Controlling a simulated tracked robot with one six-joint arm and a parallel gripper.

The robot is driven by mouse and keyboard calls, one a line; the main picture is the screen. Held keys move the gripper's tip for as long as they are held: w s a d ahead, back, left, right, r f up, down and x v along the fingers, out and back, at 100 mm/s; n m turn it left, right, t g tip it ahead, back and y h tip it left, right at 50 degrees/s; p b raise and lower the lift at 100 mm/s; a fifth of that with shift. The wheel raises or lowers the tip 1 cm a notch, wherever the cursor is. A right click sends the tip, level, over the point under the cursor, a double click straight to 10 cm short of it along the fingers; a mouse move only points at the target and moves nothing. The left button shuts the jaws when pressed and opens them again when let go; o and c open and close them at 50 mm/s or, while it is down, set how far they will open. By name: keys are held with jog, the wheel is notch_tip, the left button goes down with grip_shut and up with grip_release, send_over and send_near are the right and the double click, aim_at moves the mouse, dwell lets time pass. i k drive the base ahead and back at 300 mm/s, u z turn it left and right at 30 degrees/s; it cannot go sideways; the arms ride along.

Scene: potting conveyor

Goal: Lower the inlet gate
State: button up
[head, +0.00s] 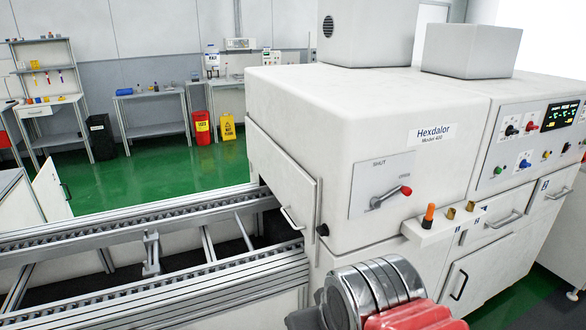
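The inlet gate (283,172) is a white panel on the left end of the white Hexdalor machine (330,105), with a bar handle (291,218) near its lower edge. It appears raised, with a dark gap (275,228) between it and the conveyor (160,240). On the machine's front, a plate (365,183) marked SHUT and OPEN carries a grey lever with a red knob (406,190). The lever points right, towards OPEN. A silver and red part of my arm shows at the bottom centre, well below the lever. My gripper's fingertips are not visible.
A small ledge (430,232) holding an orange-topped peg (429,214) and brass pieces juts out right of the lever. A black knob (323,230) sits beside the gate. The control panel (535,135) is at right. Green floor (160,180) lies open behind the conveyor.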

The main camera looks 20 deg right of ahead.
aim_at(295, 189)
jog(key=u, duration=0.05)
jog(key=k, duration=0.7)
jog(key=u, duration=0.6)
jog(key=k, duration=0.65)
jog(key=u, duration=0.45)
jog(key=i, duration=1.7)
jog(key=z, duration=0.75)
jog(key=i, duration=0.4)
jog(key=z, duration=0.25)
